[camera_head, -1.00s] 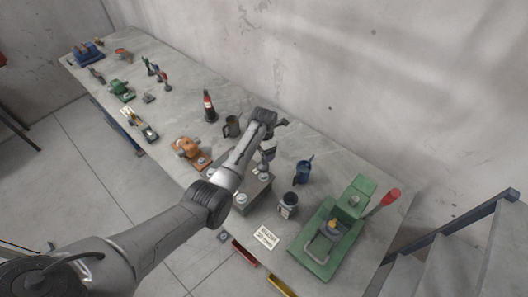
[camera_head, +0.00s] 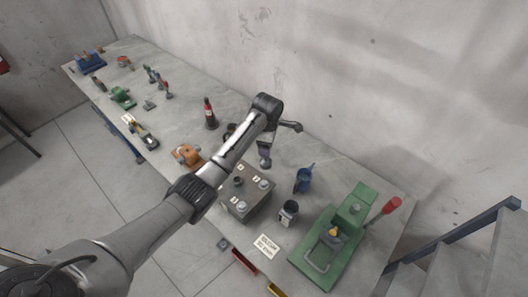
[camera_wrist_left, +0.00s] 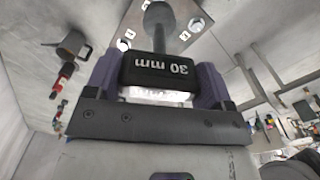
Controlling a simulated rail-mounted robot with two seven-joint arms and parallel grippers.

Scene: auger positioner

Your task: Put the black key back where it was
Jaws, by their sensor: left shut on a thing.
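My left gripper (camera_head: 268,138) is shut on the black key, whose black block marked "30 mm" (camera_wrist_left: 160,70) sits between its two fingers in the left wrist view. A grey shaft with a round end extends beyond the block. In the head view the key's grey end (camera_head: 265,161) hangs below the gripper, beyond the grey box. The grey box (camera_head: 258,206) has round fittings and small white labels on top; part of it is hidden by my arm. My right gripper is not in view.
A blue jug (camera_head: 303,180) and a dark cup (camera_head: 288,212) stand right of the box. A green press (camera_head: 325,250) with a red-handled lever is at the right. A white card (camera_head: 266,246) lies in front.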

